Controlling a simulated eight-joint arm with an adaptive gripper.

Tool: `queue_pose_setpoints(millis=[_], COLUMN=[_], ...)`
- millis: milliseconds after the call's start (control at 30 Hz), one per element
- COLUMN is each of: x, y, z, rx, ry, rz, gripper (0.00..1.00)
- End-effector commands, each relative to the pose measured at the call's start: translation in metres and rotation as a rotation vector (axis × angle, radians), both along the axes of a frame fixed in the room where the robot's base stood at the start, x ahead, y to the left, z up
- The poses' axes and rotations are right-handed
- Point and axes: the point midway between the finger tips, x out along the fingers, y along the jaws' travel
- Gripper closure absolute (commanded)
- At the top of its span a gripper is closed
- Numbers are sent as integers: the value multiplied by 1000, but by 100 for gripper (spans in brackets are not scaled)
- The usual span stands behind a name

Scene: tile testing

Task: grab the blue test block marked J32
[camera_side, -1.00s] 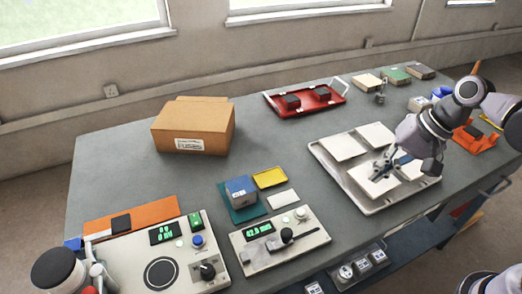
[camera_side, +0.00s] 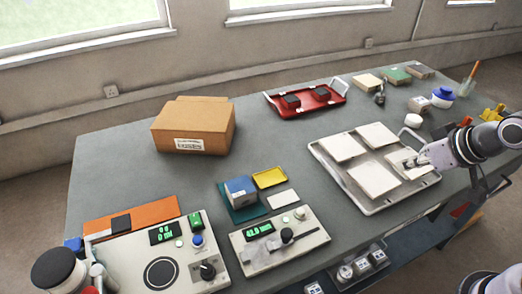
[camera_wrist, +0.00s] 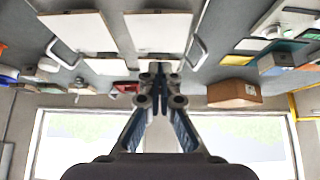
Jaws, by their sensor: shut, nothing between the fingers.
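The blue test block (camera_side: 240,190) sits on a teal mat (camera_side: 236,213) near the middle front of the table in the side view; its marking is too small to read. My gripper (camera_side: 424,158) is at the right of the side view, over the right part of the white tile tray (camera_side: 372,211), well to the right of the block. In the wrist view my gripper (camera_wrist: 160,78) has its fingertips together with nothing between them. Blue and teal shapes show at the right of the wrist view, but I cannot tell which is the block.
A yellow tray (camera_side: 270,177) and a small white tile (camera_side: 283,199) lie beside the block. Test meters (camera_side: 279,240) stand in front of it. A cardboard box (camera_side: 194,127) stands behind left, and a red tray (camera_side: 306,100) at the back.

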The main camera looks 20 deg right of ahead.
Motion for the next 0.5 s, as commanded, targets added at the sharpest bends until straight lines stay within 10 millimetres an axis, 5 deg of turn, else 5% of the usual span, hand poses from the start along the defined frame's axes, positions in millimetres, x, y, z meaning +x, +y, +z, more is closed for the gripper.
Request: queue_pose_setpoints(millis=[133,433,500], x=[0,0,0], y=[0,0,0], z=[0,0,0], rx=[1,2,2], ry=[1,1,1], rz=[-1,-1,-1], gripper=[100,17,17])
